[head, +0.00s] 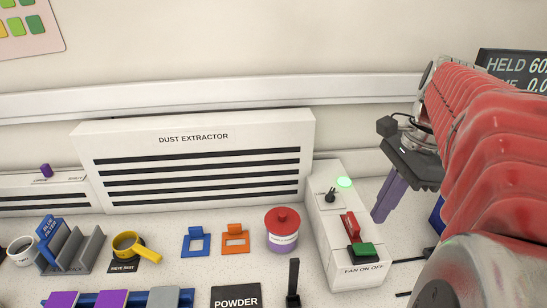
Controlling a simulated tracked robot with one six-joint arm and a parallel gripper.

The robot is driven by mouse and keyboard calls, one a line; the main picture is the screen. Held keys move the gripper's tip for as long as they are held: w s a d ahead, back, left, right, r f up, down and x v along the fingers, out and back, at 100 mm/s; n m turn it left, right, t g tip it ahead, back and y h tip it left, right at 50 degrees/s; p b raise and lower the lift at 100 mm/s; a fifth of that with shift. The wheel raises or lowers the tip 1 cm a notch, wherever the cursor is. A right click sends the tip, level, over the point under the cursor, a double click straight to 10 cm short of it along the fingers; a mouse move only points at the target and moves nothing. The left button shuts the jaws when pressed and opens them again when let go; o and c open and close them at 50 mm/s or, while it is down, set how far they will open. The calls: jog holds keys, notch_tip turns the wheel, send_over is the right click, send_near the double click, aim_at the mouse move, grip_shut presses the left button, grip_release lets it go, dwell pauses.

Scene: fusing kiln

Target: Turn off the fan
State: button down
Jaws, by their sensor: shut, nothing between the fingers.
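The white control box (340,228) labelled "FAN ON OFF" stands right of the dust extractor. On its top are a green push button (362,249) at the near end, a red switch part (349,226) behind it, a small black toggle (330,195) and a lit green lamp (344,182) at the far end. The dust extractor (194,160) is a white slotted unit against the wall. My gripper (382,212) has purple fingers that point down, just right of the box and apart from its buttons. It is shut and empty. My red arm covers the right side.
A jar with a red lid (282,228) stands left of the box. A black upright post (293,279) is in front of it. Blue and orange clips, a yellow sieve (127,243) and a grey rack lie further left. A dark display (515,68) is partly behind my arm.

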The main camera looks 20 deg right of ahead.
aim_at(360, 246)
jog(key=x, duration=0.8)
jog(key=shift+f, duration=0.15)
